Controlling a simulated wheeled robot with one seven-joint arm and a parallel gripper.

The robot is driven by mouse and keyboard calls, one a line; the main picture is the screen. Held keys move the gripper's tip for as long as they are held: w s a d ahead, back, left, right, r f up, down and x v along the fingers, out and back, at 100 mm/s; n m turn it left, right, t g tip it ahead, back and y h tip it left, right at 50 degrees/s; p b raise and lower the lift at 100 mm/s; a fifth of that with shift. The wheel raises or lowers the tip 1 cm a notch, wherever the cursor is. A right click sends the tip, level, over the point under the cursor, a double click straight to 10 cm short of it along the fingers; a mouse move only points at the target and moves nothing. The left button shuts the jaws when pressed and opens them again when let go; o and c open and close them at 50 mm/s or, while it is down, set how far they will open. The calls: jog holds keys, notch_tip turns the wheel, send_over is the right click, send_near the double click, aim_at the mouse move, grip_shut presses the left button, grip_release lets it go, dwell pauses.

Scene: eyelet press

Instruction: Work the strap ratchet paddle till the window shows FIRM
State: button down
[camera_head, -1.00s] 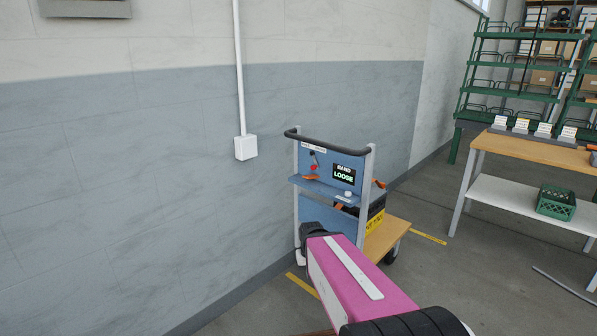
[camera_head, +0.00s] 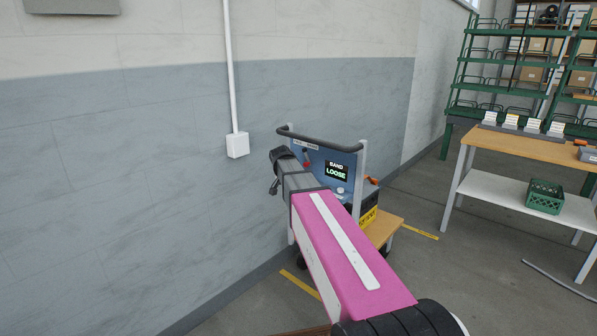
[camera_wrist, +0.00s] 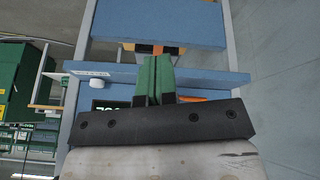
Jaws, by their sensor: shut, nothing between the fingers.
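The blue panel of a small cart carries a dark window (camera_head: 337,169) that reads BAND LOOSE in the head view. My gripper (camera_wrist: 155,72) shows its green fingers pressed together, with nothing between them, over the blue shelf (camera_wrist: 210,82) of the cart. An orange part (camera_wrist: 192,99) shows beside the fingers, partly hidden by the gripper body; I cannot tell whether it is the ratchet paddle or whether the fingers touch it. More orange shows behind the fingertips. In the head view my arm hides the shelf's left part.
A white knob (camera_wrist: 97,81) sits on the shelf, left of the fingers. An orange handle (camera_head: 372,181) stands at the cart's right side. The cart has a black push bar (camera_head: 325,140). The wall is close on the left. A workbench (camera_head: 530,148) stands at the right.

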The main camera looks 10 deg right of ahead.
jog(key=w+r+m+t+h, duration=0.1)
jog(key=w+r+m, duration=0.2)
jog(key=w+r, duration=0.5)
notch_tip(320, 180, up, 3)
jog(key=shift+r+h, duration=0.15)
jog(key=shift+h, duration=0.15)
jog(key=x, duration=1)
